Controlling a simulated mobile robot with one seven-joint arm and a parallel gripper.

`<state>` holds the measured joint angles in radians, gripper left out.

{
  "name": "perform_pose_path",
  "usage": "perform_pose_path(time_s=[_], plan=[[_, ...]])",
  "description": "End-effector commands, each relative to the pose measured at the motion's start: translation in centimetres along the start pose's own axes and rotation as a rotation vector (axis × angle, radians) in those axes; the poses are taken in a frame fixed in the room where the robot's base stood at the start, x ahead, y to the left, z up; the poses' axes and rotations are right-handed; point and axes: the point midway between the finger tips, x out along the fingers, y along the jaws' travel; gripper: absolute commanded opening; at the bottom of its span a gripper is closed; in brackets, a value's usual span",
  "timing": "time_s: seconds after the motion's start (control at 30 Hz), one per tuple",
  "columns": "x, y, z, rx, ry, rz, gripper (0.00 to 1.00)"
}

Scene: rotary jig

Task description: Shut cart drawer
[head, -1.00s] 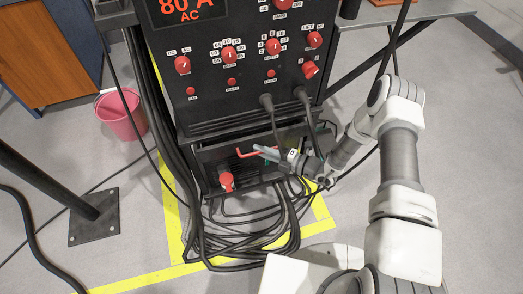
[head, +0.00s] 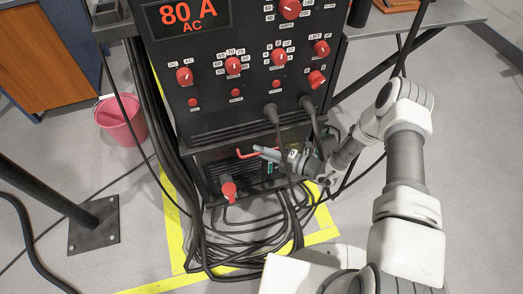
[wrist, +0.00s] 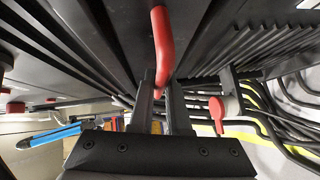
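The cart (head: 246,122) is a black welding unit with red knobs and an "80 A AC" display. Low on its front is the dark drawer (head: 215,172), with a bent red handle (head: 247,154). Cables and my gripper hide much of the drawer, and I cannot tell how far out it stands. My gripper (head: 268,153) reaches in from the right at the handle's right part. In the wrist view the red handle (wrist: 162,42) runs down between my two fingers (wrist: 161,92), which stand close on either side of it. They look shut on it.
Black cables (head: 245,240) hang in loops below and in front of the drawer. A red plug-like knob (head: 228,190) sits low on the front. A pink bucket (head: 122,120) and a dark post with a base plate (head: 94,226) stand left. Open floor lies at lower left.

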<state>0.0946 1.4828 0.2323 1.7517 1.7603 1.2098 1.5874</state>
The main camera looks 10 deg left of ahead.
Motion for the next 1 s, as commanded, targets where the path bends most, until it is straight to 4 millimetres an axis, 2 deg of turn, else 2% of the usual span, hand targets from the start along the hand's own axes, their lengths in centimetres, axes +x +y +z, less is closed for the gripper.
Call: perform_pose_path(time_s=[0.3,0.33,0.47,0.87,1.0], plan=[[0.3,0.3,0.5,-0.005,-0.009,0.004,0.0],[0.3,0.3,0.5,-0.005,-0.01,0.005,0.2],[0.3,0.3,0.5,-0.005,-0.009,0.005,0.44],[0.2,0.5,0.4,-0.006,-0.007,0.01,0.44],[-1.0,0.6,0.4,-0.004,-0.009,0.007,0.44]])
